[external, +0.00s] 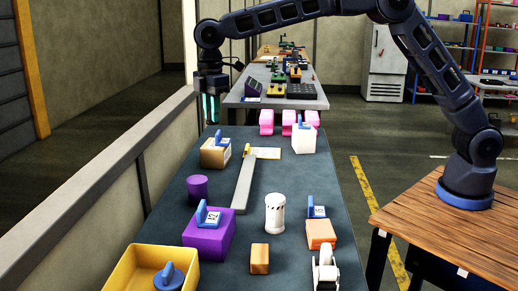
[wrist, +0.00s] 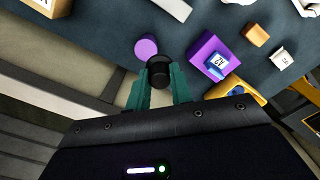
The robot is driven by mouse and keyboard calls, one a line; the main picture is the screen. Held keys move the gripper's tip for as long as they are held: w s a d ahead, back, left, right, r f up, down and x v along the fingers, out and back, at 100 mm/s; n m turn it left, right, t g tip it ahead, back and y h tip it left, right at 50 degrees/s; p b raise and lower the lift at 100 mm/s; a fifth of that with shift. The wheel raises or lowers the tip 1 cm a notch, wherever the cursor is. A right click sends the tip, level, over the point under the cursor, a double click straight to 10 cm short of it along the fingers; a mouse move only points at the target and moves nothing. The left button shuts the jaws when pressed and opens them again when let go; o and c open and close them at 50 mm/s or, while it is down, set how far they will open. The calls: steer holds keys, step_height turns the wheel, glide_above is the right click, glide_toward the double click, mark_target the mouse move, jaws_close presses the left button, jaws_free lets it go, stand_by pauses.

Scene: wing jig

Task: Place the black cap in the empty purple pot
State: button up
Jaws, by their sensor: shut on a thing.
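My gripper (external: 209,108) hangs high above the far left edge of the table, fingers pointing down. In the wrist view its teal fingers (wrist: 159,84) are shut on the black cap (wrist: 158,70), a round dark piece at the fingertips. In the external view the cap is too small to make out. The purple pot (external: 197,187) stands upright on the table, nearer the camera and well below the gripper. I cannot make out the pot's inside.
Near the pot are a purple box with a blue handle (external: 209,242), a long grey bar (external: 243,185) and a cardboard-coloured box (external: 214,156). A yellow bin (external: 126,265) stands at the front left, a white cylinder (external: 275,214) at centre. A wall ledge (external: 165,113) runs along the left.

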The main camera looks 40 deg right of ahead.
step_height(320, 180, up, 2)
glide_above(197, 179)
step_height(197, 179, down, 20)
steer(key=shift+a+r, duration=0.1)
stand_by(0.6)
steer(key=o, duration=0.9)
steer(key=shift+o, duration=0.2)
step_height(197, 179, up, 12)
